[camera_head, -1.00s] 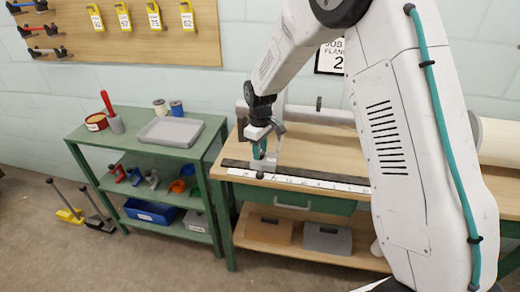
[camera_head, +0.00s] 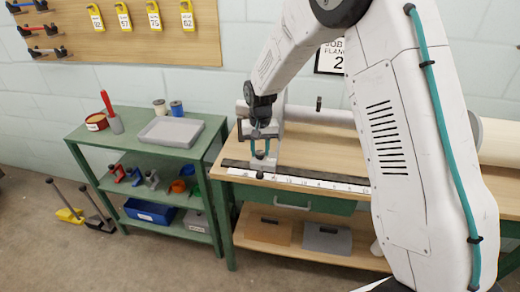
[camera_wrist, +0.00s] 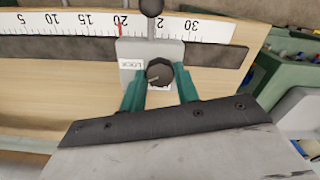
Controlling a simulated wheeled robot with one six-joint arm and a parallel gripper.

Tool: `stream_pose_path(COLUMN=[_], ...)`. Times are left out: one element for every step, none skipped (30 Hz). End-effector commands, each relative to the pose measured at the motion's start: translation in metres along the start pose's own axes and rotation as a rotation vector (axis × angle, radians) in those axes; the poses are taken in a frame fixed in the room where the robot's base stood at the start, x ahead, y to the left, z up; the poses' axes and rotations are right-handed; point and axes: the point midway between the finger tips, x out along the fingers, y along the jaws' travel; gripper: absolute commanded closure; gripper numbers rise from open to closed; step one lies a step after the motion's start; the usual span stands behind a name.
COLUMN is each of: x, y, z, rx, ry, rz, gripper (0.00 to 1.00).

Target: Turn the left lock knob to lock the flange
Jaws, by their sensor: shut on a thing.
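The left lock knob (camera_wrist: 159,72) is round and black with a light pointer mark. It sits on a grey bracket (camera_wrist: 130,50) with a LOCK label, on the left flange's base. In the wrist view, the teal fingers of my gripper (camera_wrist: 158,80) stand on both sides of the knob, shut on it. In the head view, my gripper (camera_head: 260,152) points down at the left flange (camera_head: 277,130) at the bench's left end. The knob is too small there to read its angle.
A white ruler (camera_wrist: 70,22) with a red mark near 20 runs along the dark rail. A black ball-ended lever (camera_wrist: 150,7) rises beside the bracket. A green shelf (camera_head: 95,135) with a grey tray (camera_head: 170,131) stands left of the wooden bench (camera_head: 335,150).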

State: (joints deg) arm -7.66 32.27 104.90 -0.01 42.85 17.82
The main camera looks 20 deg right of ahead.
Motion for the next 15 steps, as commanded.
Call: stream_pose_path(x=[-0.0007,-0.0008,-0.0008,-0.0008,-0.0008,-0.0008,-0.0008,-0.0008,-0.0008,-0.0008,-0.0008,-0.0008,-0.0008,-0.0008,-0.0008], y=[-0.0001,-0.0002,-0.0002,-0.0002,-0.0002,-0.0002,-0.0002,-0.0002,-0.0002,-0.0003,-0.0003,-0.0003,-0.0003,-0.0003,-0.0003], z=[-0.0004,-0.0004,-0.0004,-0.0005,-0.0005,-0.0005,-0.0005,-0.0005,-0.0005,-0.0005,-0.0005,-0.0005,-0.0006,-0.0006,-0.0006], rx=[0.043,0.070,0.107,0.133,0.159,0.193,0.218,0.242,0.272,0.292,0.313,0.339,0.357,0.373,0.395], ry=[0.001,0.001,0.001,0.001,0.001,0.001,0.002,0.002,0.002,0.002,0.002,0.002,0.002,0.002,0.002], rz=[0.000,0.000,0.000,0.000,0.000,-0.001,-0.001,-0.001,-0.001,-0.001,-0.001,-0.001,-0.001,-0.001,-0.001], gripper=[0.92,0.92,0.92,0.92,0.92,0.92,0.92,0.92,0.92,0.92,0.92,0.92,0.92,0.92,0.92])
